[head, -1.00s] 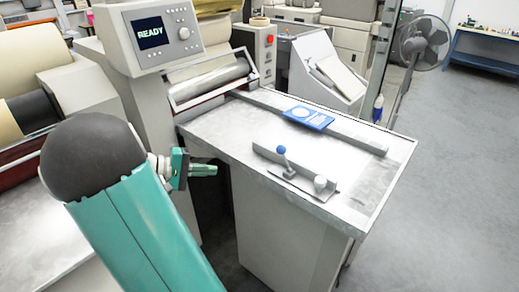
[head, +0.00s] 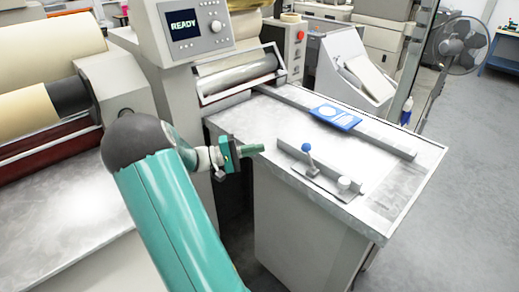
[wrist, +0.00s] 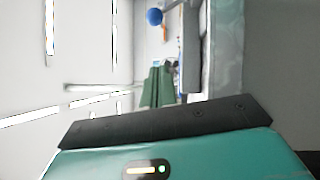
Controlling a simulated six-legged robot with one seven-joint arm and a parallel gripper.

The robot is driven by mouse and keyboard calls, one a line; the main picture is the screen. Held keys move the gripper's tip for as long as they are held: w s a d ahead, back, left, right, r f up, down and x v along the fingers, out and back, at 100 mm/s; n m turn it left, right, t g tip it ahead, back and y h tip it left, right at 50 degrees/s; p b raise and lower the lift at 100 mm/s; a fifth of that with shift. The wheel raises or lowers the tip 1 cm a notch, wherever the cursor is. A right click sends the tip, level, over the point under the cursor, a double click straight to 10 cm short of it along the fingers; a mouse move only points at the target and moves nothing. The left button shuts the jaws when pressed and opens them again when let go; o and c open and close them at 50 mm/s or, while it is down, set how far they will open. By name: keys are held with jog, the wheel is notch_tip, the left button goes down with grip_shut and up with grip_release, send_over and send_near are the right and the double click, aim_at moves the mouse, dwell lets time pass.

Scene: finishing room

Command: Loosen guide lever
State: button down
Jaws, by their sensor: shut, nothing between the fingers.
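The guide lever (head: 309,158) has a blue ball knob on a thin stem and stands upright beside a grey guide bar (head: 316,170) on the metal table. The blue knob (wrist: 154,17) also shows at the top of the wrist view. My gripper (head: 252,149) is shut and empty, at the table's near left edge, left of the lever and apart from it. In the wrist view its green fingers (wrist: 158,88) are together below the knob. The foot of the lever is small and hard to make out.
A pale round knob (head: 344,183) sits at the bar's near end. A blue plate (head: 335,117) lies by the long rear rail (head: 382,140). The machine's roller (head: 236,76) and its panel reading READY (head: 183,24) stand behind. Bare tabletop (head: 243,117) lies between.

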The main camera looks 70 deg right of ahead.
aim_at(309, 157)
jog(key=x, duration=0.7)
jog(key=shift+s+a+r, duration=0.1)
jog(key=shift+s, duration=0.6)
jog(key=shift+s+a+r, duration=0.1)
jog(key=shift+s+r, duration=0.05)
jog(key=shift+s, duration=0.55)
jog(key=shift+s+a+r, duration=0.1)
jog(key=shift+s+a, duration=0.05)
jog(key=shift+s, duration=0.5)
jog(key=shift+r, duration=0.1)
